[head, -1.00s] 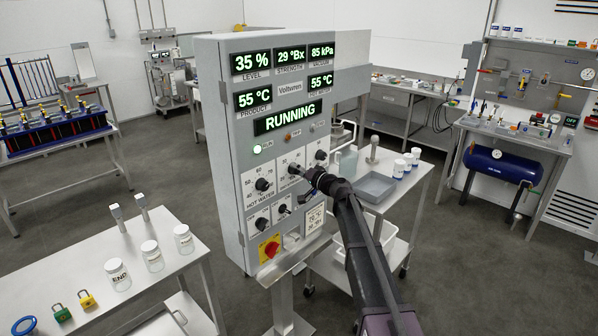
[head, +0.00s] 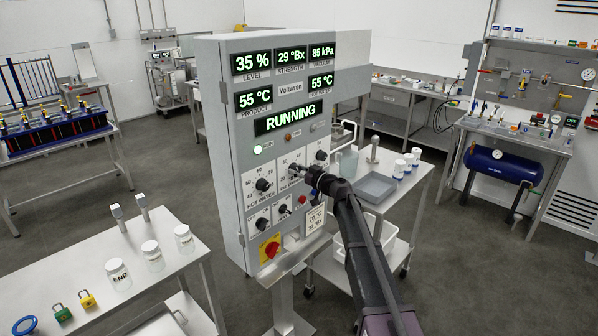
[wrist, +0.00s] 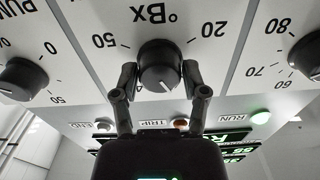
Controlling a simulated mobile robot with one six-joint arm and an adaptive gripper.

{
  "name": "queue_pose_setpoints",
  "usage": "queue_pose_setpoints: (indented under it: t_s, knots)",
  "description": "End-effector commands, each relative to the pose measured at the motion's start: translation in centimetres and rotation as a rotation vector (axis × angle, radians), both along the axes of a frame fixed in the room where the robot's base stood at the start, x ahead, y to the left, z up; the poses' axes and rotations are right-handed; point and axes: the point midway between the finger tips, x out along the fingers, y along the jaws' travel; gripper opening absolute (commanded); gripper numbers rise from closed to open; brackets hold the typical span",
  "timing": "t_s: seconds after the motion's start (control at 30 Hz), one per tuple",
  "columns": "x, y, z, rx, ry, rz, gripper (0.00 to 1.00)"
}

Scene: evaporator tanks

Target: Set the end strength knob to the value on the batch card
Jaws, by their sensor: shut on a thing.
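The wrist view, upside down, shows a black round knob (wrist: 159,66) on a dial marked °Bx, with 20 and 50 on its scale. The gripper (wrist: 159,80) has one finger on each side of this knob and is shut on it. A pale mark shows on the knob's edge, but its exact reading is unclear. In the head view my gripper (head: 302,174) is at the panel, partly hiding the same knob. A white card (head: 315,218) with printed values is on the panel's lower right; its lower figures are too small to read surely.
The grey control panel (head: 222,150) displays 29 °Bx strength and RUNNING. Close by are the hot water knob (head: 263,184), other knobs and a red-yellow switch (head: 270,249). A trolley with a grey tray (head: 375,187) stands right of the panel.

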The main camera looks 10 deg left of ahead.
Motion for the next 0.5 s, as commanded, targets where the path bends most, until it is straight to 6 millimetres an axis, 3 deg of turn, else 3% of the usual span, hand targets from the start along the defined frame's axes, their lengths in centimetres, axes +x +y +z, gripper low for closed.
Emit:
queue_pose_setpoints:
  t_s: [0.5]
  knots:
    - [0.05, 0.25, 0.07, -0.136, -0.178, 0.002, 0.09]
